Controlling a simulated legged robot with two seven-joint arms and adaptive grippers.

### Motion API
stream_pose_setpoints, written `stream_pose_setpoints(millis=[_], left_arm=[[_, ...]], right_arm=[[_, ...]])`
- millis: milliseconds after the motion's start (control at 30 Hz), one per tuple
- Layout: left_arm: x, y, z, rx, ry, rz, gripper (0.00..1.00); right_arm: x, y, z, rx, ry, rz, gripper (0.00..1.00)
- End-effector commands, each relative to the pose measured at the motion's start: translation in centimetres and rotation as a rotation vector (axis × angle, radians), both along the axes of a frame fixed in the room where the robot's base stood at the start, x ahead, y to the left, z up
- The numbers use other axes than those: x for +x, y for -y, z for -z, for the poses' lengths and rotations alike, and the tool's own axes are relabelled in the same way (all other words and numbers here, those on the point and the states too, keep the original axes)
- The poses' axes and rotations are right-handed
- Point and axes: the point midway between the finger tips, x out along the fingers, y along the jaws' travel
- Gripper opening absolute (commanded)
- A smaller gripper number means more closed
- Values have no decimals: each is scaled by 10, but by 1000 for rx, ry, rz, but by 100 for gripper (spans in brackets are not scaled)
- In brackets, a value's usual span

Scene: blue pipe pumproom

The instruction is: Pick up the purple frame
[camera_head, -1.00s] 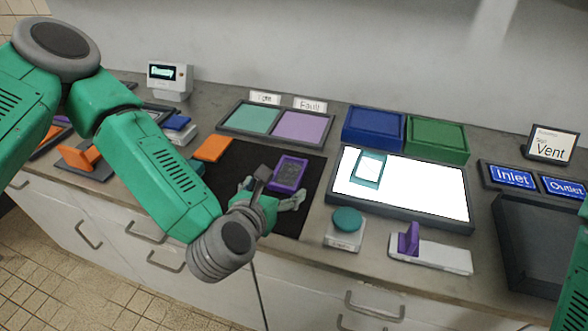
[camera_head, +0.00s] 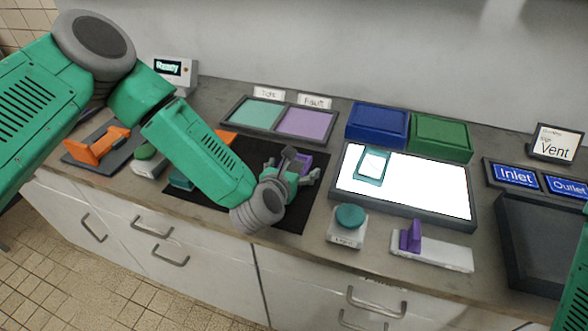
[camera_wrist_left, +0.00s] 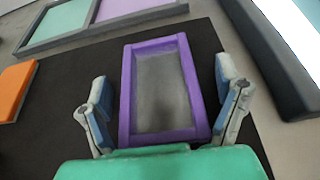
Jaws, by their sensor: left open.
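The purple frame (camera_head: 306,160) lies on the black mat (camera_head: 292,222), mostly hidden behind my left gripper in the head view. In the left wrist view the purple frame (camera_wrist_left: 127,95) is a rectangular rim around a grey middle, seen from above. My left gripper (camera_head: 293,170) is open over the near part of the frame. In the left wrist view the fingers of the gripper (camera_wrist_left: 162,88) stand on either side of the frame, with a gap to each long side. Only a green part of my right arm shows at the right edge; its gripper is out of view.
An orange piece (camera_wrist_left: 17,90) lies left of the frame. The teal and purple tray (camera_head: 278,119) is behind the mat. The lit panel (camera_head: 430,185) with a teal frame (camera_head: 372,166) is to the right. A teal button (camera_head: 350,216) stands at the front.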

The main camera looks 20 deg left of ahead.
Motion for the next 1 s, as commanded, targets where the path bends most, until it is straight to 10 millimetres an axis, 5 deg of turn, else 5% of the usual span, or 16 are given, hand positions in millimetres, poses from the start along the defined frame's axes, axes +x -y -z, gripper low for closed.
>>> stream_pose_setpoints(millis=[100, 267, 667, 1000], left_arm=[[0, 0, 0, 0, 0, 0, 84], [0, 0, 0, 0, -1, 0, 29], [0, 0, -8, -2, 1, -1, 29], [0, 0, -73, -3, 2, 0, 29]], right_arm=[[0, 0, 0, 0, 0, 0, 0], [0, 0, 0, 0, 0, 0, 0], [0, 0, 0, 0, 0, 0, 0], [0, 0, 0, 0, 0, 0, 0]])
